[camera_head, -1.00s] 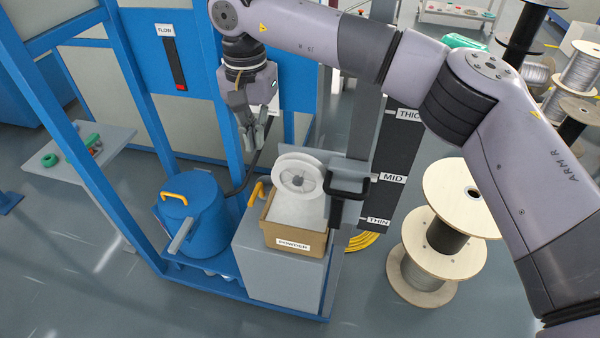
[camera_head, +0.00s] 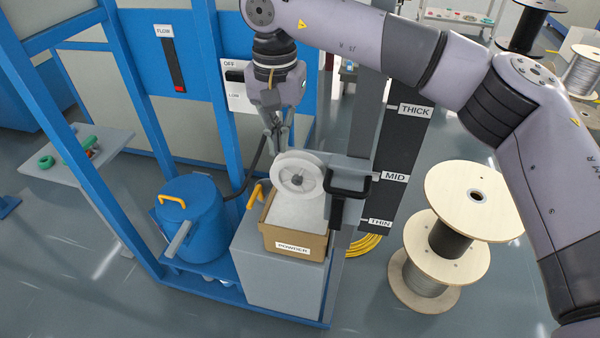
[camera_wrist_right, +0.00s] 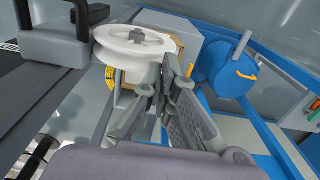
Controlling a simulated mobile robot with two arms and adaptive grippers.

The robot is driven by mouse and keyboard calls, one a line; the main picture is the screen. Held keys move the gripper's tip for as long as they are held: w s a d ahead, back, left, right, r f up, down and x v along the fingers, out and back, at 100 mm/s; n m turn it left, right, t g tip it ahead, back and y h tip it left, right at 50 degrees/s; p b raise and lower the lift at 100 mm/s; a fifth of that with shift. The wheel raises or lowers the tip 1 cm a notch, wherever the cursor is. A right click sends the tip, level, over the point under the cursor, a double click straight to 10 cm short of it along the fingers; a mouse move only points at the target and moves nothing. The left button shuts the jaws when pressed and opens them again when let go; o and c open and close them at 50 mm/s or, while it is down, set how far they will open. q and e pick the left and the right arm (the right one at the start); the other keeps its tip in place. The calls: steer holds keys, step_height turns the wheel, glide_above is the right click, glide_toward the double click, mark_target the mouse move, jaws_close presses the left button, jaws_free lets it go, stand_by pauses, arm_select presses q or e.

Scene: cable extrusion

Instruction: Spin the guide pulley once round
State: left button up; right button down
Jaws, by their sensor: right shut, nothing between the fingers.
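The guide pulley (camera_head: 299,176) is a white wheel with a grey hub, mounted on a grey plate above the powder box. It also shows in the right wrist view (camera_wrist_right: 120,42), close to the fingers. My right gripper (camera_head: 278,150) is shut and empty, pointing down just above and behind the pulley's upper left rim. In the right wrist view the fingers (camera_wrist_right: 160,85) overlap the pulley's right edge; I cannot tell whether they touch it. My left gripper is not in view.
The cardboard powder box (camera_head: 290,239) sits below the pulley on a grey block. A black handle (camera_head: 348,186) stands right of the pulley. A blue drum (camera_head: 192,225) is at left. Blue frame posts (camera_head: 218,80) stand behind. Wooden spools (camera_head: 466,195) stand on the floor at right.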

steer(key=shift+f+b, duration=0.35)
steer(key=shift+f, duration=0.3)
steer(key=w+a+f+b, duration=0.1)
steer(key=a+f+b, duration=0.1)
steer(key=a+f, duration=0.3)
steer(key=shift+w+f, duration=0.4)
steer(key=shift+f, duration=0.55)
steer(key=shift+a, duration=0.1)
step_height(320, 180, up, 9)
steer(key=p, duration=0.5)
steer(key=shift+f+p, duration=0.2)
steer(key=shift+p, duration=0.1)
steer(key=shift+s+f, duration=0.1)
